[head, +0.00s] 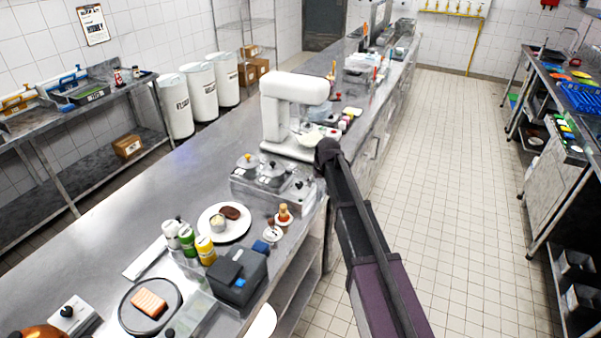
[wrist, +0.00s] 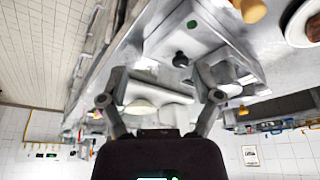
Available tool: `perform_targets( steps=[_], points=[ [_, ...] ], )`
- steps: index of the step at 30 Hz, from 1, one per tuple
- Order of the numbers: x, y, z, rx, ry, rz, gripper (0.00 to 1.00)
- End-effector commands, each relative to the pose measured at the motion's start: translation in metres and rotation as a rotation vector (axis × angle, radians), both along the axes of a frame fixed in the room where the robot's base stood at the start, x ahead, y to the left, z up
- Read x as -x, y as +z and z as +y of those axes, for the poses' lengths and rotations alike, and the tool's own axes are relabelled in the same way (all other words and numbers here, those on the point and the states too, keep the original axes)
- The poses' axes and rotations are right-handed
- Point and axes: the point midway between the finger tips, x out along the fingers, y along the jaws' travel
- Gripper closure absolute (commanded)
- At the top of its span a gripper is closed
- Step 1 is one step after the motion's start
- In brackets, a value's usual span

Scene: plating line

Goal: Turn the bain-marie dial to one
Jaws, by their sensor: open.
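The steel bain-marie (head: 262,195) with lidded pots stands near the right edge of the long counter in the head view. In the wrist view, a pale steel housing (wrist: 225,50) fills the upper middle, seen upside down. It carries a small dark round knob (wrist: 180,59), which looks like the dial, and a green spot (wrist: 191,24). The dial's setting is too small to read. My gripper (wrist: 160,98) is open and empty, its fingers spread below the knob in the picture, apart from it. In the head view my gripper (head: 326,152) is beside the bain-marie's right end; its fingers are unclear.
A white stand mixer (head: 290,92) stands just behind the bain-marie. A white plate (head: 226,224) with food, bottles (head: 187,240) and a dark box (head: 236,275) are on the counter nearer me. The tiled aisle floor (head: 450,180) to the right is clear.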

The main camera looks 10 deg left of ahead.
Motion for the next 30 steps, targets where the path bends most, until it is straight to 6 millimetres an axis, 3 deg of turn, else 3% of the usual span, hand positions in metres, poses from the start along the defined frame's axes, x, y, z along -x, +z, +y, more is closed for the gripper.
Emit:
perform_targets(
  steps=[1,3,9,30],
  points=[
    [-0.020,0.016,0.016,-0.004,0.018,-0.016,0.18],
    [-0.034,0.025,0.031,-0.009,0.038,-0.033,0.18],
    [-0.054,0.035,0.055,-0.017,0.067,-0.063,0.18],
    [-0.058,0.027,0.057,-0.018,0.069,-0.065,0.18]
  ],
)
